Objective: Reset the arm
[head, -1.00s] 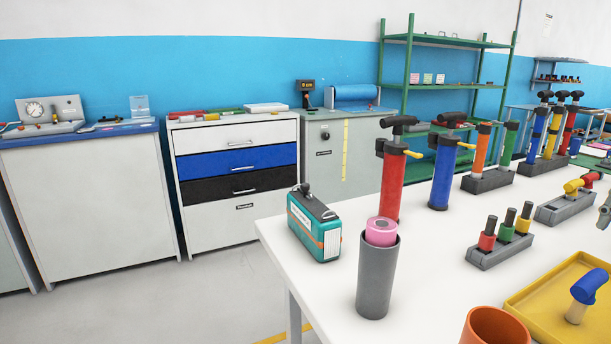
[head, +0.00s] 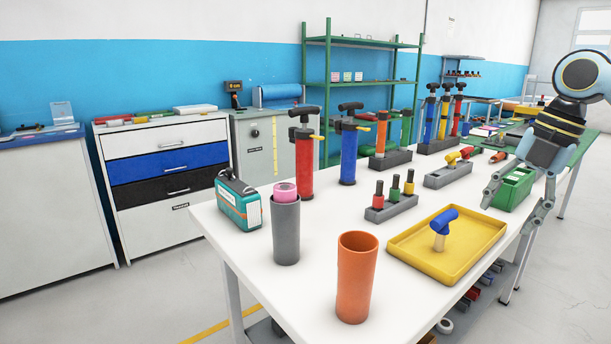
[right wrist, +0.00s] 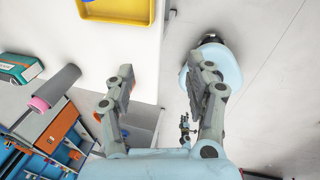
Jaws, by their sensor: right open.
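My right gripper (head: 507,222) hangs at the right of the head view, fingers pointing down, beside the right edge of the white table. Its two fingers are spread and nothing is between them. In the right wrist view, the open gripper (right wrist: 160,68) shows the table edge and bare floor past its fingertips. The arm's grey and black wrist joins a round shoulder-like joint at the upper right. My left gripper does not show clearly in any view.
The white table (head: 232,222) bears an orange cup (head: 357,280), a grey tube (head: 286,235), a yellow tray (head: 420,262) with a blue-topped piece (head: 443,222), and several hand pumps. A green bin (head: 514,189) stands close behind the right gripper. The floor at left is open.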

